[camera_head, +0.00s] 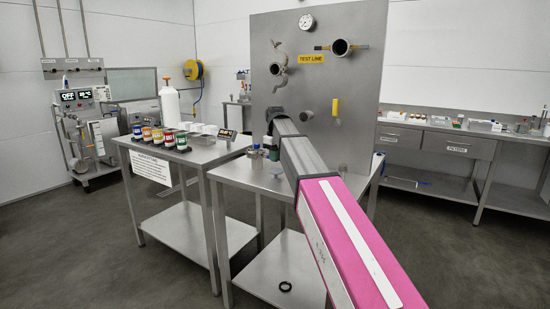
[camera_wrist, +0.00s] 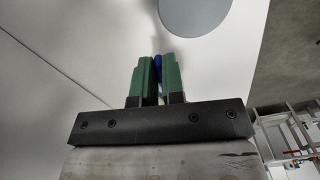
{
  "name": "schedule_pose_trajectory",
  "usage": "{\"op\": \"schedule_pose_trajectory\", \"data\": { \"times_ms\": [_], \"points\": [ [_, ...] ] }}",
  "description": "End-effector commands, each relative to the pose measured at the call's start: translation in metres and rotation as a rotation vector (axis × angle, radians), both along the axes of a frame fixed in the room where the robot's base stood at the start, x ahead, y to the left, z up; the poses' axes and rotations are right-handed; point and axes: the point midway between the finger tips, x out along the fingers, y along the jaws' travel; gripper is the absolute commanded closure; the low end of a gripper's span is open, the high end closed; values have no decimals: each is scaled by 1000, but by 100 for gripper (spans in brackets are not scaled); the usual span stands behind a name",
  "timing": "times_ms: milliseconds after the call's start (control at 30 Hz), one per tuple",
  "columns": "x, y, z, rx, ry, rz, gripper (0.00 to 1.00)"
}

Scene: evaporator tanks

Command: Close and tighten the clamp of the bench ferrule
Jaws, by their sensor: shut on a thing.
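My gripper (camera_wrist: 158,62) has two green fingers, close together around a small blue thing (camera_wrist: 158,66) in the wrist view. Only a narrow strip of the blue thing shows, so I cannot tell what it belongs to. In the head view my arm reaches over the steel bench (camera_head: 238,178), and green at its far end shows low over the bench. No bench ferrule or clamp can be made out on the bench; my arm covers part of it. A metal clamp-like fitting (camera_head: 279,66) hangs at the left port of the upright test panel (camera_head: 370,90).
A black ring (camera_head: 286,286) lies on the lower shelf. A side table (camera_head: 190,154) with coloured jars stands to the left. The panel carries a gauge (camera_head: 306,22) and pipe stubs.

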Motion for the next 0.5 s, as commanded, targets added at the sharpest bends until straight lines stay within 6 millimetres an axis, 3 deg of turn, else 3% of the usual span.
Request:
{"op": "schedule_pose_trajectory", "data": {
  "times_ms": [467, 500],
  "points": [
    [4, -4, 0, 0, 0, 101, 100],
    [4, -4, 0, 0, 0, 101, 88]
  ]
}}
